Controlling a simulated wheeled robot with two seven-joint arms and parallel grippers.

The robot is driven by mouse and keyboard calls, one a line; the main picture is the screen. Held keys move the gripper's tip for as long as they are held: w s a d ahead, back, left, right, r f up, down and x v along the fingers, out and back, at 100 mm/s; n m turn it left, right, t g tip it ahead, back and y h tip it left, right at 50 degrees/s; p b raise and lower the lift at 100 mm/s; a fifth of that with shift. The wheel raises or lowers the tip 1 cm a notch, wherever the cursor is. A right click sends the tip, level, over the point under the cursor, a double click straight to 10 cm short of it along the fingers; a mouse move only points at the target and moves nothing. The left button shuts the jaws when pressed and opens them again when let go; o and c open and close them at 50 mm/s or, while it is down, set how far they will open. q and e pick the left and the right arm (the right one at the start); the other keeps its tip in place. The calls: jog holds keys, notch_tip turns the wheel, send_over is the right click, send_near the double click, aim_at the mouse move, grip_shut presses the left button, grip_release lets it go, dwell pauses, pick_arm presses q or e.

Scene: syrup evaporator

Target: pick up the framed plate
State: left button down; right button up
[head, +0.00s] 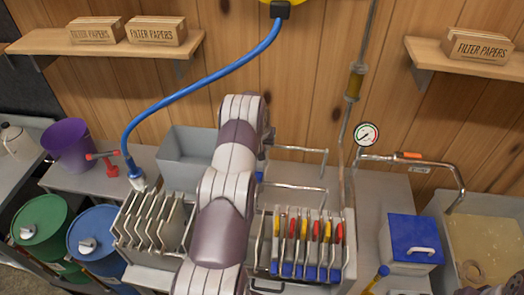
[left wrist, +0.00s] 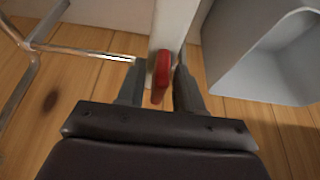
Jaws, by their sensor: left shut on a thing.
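My left gripper (left wrist: 158,88) is shut on a pale, narrow piece with a red tab (left wrist: 162,75). It looks like a plate (left wrist: 170,32) seen edge-on in the left wrist view, its far part running out of the picture. In the head view my left arm hides the gripper and most of the held piece. A rack (head: 347,262) with several plates with red and yellow tabs stands right of the arm. A second rack (head: 122,243) with several pale plates stands left of it. My right gripper is not in view.
A grey tub (head: 180,160) stands behind the left rack; it also shows in the left wrist view (left wrist: 270,62). Metal pipes (head: 300,149) and a gauge (head: 367,134) are at the back. A blue box (head: 411,239) stands at the right. A blue hose (head: 205,78) hangs at the left.

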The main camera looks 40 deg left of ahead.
pick_arm(q)
notch_tip(320, 180, up, 17)
jog(key=b, duration=0.4)
jog(key=shift+b, duration=0.3)
jog(key=shift+r, duration=0.15)
jog(key=shift+r+p, duration=0.4)
jog(key=shift+p, duration=0.1)
dwell(0.4)
